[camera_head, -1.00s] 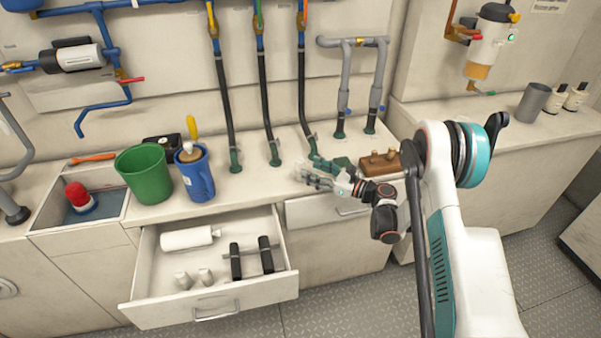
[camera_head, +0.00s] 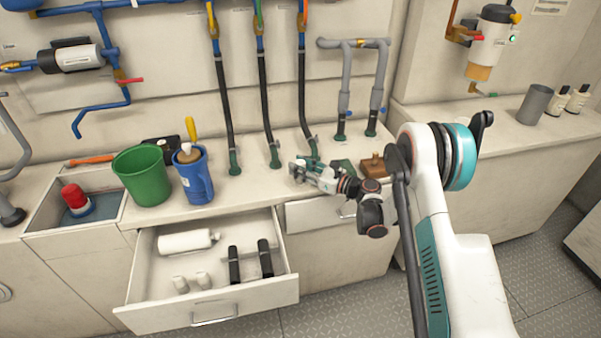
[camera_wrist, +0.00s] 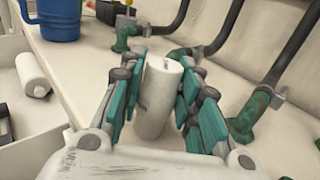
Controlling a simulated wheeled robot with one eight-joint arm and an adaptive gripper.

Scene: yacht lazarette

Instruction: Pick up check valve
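A white cylinder (camera_wrist: 158,95) with dark lettering is between the fingers of my gripper (camera_wrist: 165,92) in the wrist view. It is the likely check valve, but its label is too small to read. My gripper also shows in the camera_head view (camera_head: 302,172), low over the counter, right of the blue jug. Its teal-padded fingers are apart, one on each side of the cylinder. A gap shows beside the cylinder's lower part, so the fingers do not look closed on it. In the camera_head view the cylinder cannot be made out clearly at the gripper.
Black hoses on green fittings (camera_wrist: 250,115) rise close behind and right of my gripper. The blue jug (camera_head: 195,178) and green bucket (camera_head: 145,178) stand to its left. An open drawer (camera_head: 205,312) with a white cylinder (camera_head: 187,241) and black items juts out below. A brown block (camera_head: 375,166) is to the right.

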